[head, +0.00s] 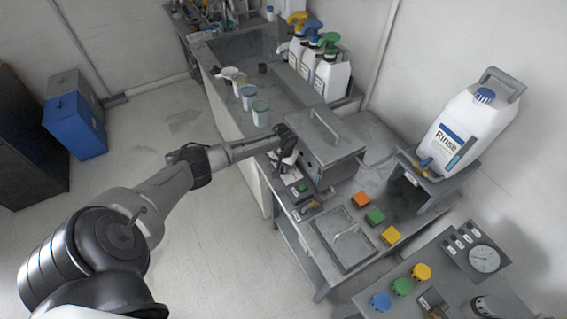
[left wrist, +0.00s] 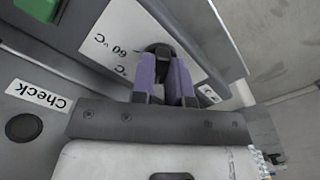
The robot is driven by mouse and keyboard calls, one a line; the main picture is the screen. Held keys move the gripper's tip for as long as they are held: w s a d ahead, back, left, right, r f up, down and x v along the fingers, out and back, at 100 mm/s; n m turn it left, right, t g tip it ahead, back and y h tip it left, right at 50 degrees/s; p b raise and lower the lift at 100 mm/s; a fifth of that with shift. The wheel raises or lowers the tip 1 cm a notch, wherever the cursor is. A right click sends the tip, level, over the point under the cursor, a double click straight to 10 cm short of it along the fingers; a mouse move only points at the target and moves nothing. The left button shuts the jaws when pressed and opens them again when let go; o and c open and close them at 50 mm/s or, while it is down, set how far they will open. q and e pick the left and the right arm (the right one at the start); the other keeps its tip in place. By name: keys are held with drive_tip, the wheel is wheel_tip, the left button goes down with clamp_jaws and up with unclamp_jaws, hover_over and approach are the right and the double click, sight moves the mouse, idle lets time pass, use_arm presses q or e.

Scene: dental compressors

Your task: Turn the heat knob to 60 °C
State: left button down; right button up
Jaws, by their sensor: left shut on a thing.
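The heat knob (left wrist: 157,49) is dark and round, on a white panel in the left wrist view. The panel carries an upside-down "60 °C" marking (left wrist: 112,46) beside the knob and another, partly hidden "°C" marking. My left gripper (left wrist: 164,68) has its two purple fingers shut on the knob, one on each side. The fingers cover part of the knob, so I cannot tell where it points. In the head view my left gripper (head: 287,164) is at the front of the grey lidded box (head: 334,160), and the knob is hidden there. My right gripper is not in view.
A "Check" label (left wrist: 38,94) and dark round button (left wrist: 24,127) are near the gripper. Cups (head: 260,113) stand behind the arm on the bench. Orange, green and yellow blocks (head: 375,216) lie right of the box. A Rinse jug (head: 465,128) stands farther right.

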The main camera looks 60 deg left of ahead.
use_arm(q)
drive_tip(key=m+p, duration=0.1)
drive_tip(key=m, duration=0.3)
drive_tip(key=shift+m+p, duration=0.3)
drive_tip(key=m, duration=0.5)
drive_tip(key=shift+m, duration=0.3)
drive_tip(key=m, duration=0.3)
drive_tip(key=shift+m, duration=0.3)
drive_tip(key=m, duration=0.3)
drive_tip(key=shift+m, duration=1.4)
drive_tip(key=shift+d, duration=0.1)
